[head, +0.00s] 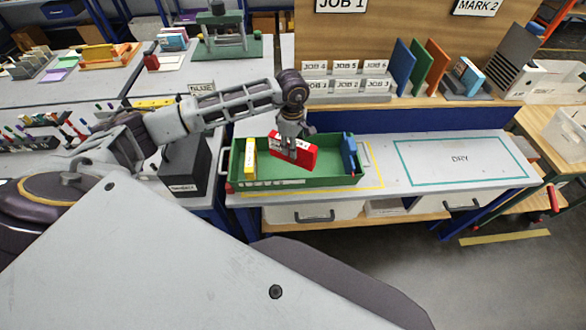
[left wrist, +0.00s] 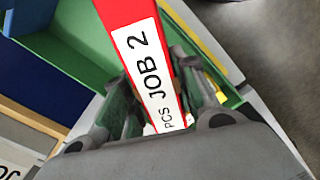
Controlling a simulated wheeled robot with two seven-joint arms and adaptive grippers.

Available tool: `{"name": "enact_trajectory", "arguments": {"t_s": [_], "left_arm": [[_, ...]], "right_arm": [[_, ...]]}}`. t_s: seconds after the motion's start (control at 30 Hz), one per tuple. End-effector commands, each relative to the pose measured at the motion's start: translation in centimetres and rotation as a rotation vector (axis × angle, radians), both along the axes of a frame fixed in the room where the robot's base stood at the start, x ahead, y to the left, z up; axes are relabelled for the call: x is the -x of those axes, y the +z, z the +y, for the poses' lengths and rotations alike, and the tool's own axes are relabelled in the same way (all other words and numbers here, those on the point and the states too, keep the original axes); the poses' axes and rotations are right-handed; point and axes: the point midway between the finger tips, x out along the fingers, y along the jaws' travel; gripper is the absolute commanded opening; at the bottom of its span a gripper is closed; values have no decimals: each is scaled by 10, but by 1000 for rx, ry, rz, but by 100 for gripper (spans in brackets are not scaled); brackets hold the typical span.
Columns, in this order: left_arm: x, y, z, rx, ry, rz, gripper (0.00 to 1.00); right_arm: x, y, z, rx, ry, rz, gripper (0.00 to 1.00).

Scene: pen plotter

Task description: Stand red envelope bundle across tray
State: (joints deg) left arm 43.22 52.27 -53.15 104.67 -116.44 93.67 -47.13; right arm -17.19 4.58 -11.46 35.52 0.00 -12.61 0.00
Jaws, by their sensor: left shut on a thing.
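The red envelope bundle (head: 291,151) is held by my left gripper (head: 293,148) over the middle of the green tray (head: 305,181). The left wrist view shows the red bundle (left wrist: 128,20) between the fingers of my left gripper (left wrist: 160,115), with a white label reading JOB 2. In the head view the bundle is slightly tilted; I cannot tell whether it touches the tray floor. A yellow bundle (head: 249,157) stands at the tray's left end and a blue bundle (head: 349,153) at its right end. My right gripper is not in view.
The tray sits inside a yellow outline on the bench. To its right, a teal outlined area marked DRY (head: 460,160) is clear. JOB cards (head: 345,75) and coloured upright boards (head: 403,66) stand on a shelf behind. A dark box (head: 186,163) is left of the tray.

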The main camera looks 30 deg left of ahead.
Motion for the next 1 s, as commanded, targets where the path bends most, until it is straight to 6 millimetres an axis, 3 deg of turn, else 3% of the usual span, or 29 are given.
{"name": "enact_trajectory", "arguments": {"t_s": [1.0], "left_arm": [[-13, -11, 30, 0, 875, -1, 0]], "right_arm": [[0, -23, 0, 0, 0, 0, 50]]}}
